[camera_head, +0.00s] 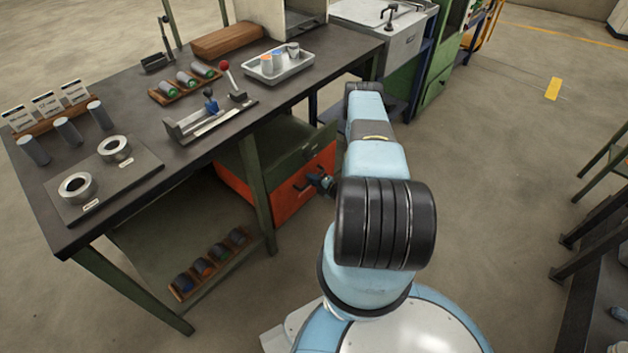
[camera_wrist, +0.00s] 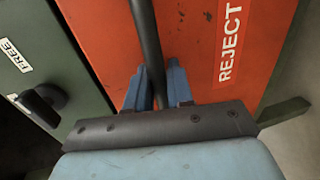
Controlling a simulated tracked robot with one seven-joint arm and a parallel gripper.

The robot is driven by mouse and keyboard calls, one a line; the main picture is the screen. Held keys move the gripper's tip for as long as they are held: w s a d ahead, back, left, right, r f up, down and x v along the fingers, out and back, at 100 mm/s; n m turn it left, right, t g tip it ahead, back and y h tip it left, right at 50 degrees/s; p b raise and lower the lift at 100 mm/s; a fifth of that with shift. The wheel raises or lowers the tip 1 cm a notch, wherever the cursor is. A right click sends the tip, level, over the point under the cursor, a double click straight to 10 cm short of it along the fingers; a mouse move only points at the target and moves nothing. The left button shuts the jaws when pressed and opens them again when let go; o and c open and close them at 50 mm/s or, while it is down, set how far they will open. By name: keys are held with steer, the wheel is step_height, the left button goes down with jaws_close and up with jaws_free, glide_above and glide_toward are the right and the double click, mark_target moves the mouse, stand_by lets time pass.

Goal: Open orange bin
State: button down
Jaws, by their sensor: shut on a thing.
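The orange bin (camera_head: 290,197) sits under the workbench, below a dark green top. In the wrist view its orange front (camera_wrist: 100,35) fills the middle and carries a white REJECT label (camera_wrist: 230,45). A dark bar handle (camera_wrist: 146,40) runs along this front. My gripper (camera_wrist: 154,82) has its blue fingers on both sides of the bar and is shut on it. In the head view my gripper (camera_head: 322,184) is at the bin's front, partly hidden by my arm. I cannot tell how far the bin is open.
A low shelf holds several rollers (camera_head: 205,268).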

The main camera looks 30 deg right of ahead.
steer(key=shift+d, duration=0.1)
steer(key=shift+s, duration=0.1)
steer(key=f+v, duration=0.2)
steer(key=v, duration=1.2)
steer(key=s+f+v, duration=0.1)
steer(key=f+v, duration=0.2)
steer(key=v, duration=1.1)
steer(key=shift+s+f, duration=0.2)
steer(key=shift+f, duration=0.15)
steer(key=shift+d, duration=0.15)
steer(key=c, duration=1.1)
jaws_free()
steer(key=shift+w, duration=0.1)
steer(key=shift+c, duration=0.2)
steer(key=v, duration=1.4)
steer(key=shift+w, duration=0.1)
